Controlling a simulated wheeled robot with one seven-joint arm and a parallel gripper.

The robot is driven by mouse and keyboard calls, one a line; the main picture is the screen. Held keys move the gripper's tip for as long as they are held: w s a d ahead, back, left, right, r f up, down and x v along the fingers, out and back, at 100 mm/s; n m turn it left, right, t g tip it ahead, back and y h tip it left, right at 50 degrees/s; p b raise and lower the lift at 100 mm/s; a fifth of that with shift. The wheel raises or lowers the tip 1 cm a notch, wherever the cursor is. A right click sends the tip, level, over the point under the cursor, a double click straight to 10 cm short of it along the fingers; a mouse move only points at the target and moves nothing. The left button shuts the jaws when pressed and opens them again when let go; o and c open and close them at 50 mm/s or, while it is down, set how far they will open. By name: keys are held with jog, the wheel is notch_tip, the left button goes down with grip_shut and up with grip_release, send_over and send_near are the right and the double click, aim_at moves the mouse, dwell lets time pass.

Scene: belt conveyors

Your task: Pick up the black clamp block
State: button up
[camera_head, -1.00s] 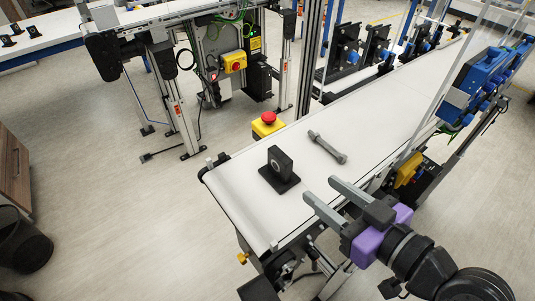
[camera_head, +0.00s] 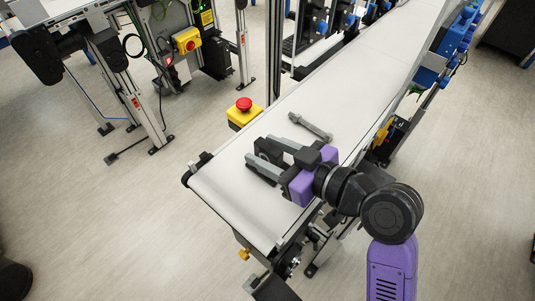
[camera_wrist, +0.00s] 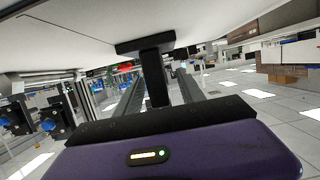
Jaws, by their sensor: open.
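The black clamp block (camera_head: 268,152) stands upright on its flat base on the white belt, near the belt's front end. My gripper (camera_head: 257,148) is low over the belt with its two grey fingers apart, reaching to either side of the block. The fingers hide part of the block in the head view. In the wrist view, the block (camera_wrist: 153,68) stands between the two fingers (camera_wrist: 160,84), with its base against the belt at the top of the picture. I cannot tell whether either finger touches it.
A grey bolt-like rod (camera_head: 311,126) lies on the belt (camera_head: 345,95) just behind my gripper. A yellow box with a red stop button (camera_head: 243,108) stands at the belt's left side. The belt farther back is clear.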

jog(key=shift+x, duration=1.4)
jog(key=shift+c, duration=0.5)
grip_shut()
jog(key=shift+r, duration=0.15)
